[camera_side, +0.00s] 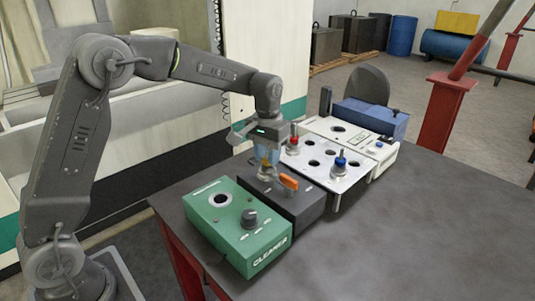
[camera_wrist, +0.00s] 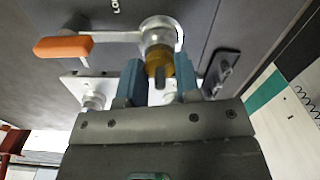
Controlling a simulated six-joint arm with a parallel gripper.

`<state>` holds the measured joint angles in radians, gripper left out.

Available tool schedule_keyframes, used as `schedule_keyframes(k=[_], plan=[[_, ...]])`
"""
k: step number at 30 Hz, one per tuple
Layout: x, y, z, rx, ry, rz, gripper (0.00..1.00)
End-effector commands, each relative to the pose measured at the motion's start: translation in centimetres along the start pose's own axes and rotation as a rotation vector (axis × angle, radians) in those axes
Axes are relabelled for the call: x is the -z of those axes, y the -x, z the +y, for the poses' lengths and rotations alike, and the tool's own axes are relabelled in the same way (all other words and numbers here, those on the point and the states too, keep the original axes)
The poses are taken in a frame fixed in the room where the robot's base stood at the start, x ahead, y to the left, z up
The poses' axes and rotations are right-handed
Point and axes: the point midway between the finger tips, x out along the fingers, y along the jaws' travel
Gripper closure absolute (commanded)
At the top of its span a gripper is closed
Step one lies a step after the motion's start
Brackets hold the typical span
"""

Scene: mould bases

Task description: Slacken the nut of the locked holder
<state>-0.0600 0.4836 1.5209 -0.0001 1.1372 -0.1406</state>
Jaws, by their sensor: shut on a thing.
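The holder with a yellow-brown body (camera_wrist: 184,68) is between the blue fingers of my gripper (camera_wrist: 158,82) in the wrist view. My gripper (camera_side: 267,162) is shut on it above the dark grey block (camera_side: 312,207). A metal spanner with an orange handle (camera_wrist: 63,46) lies at the block. Its round end (camera_wrist: 158,24) is at the holder's end, and whether it is seated on the nut I cannot tell. The orange handle (camera_side: 289,182) also shows in the side view, just right of my gripper. The nut itself is not clearly visible.
A green cleaner box (camera_side: 240,232) with a dark knob stands in front of the block. Behind it, a white plate with holes (camera_side: 325,177) bears a red-topped holder (camera_side: 293,142) and a blue-topped holder (camera_side: 340,162). The table's right side is clear.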

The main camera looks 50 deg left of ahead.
Motion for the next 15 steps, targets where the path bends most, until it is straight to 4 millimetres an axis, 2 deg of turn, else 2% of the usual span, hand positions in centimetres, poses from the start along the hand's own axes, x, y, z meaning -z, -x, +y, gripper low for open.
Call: schedule_keyframes(k=[6, 15], plan=[[0.02, 0.02, 0.01, 0.0, 0.199, 0.001, 0.93], [0.02, 0.01, 0.01, 0.0, 0.41, 0.001, 0.93]])
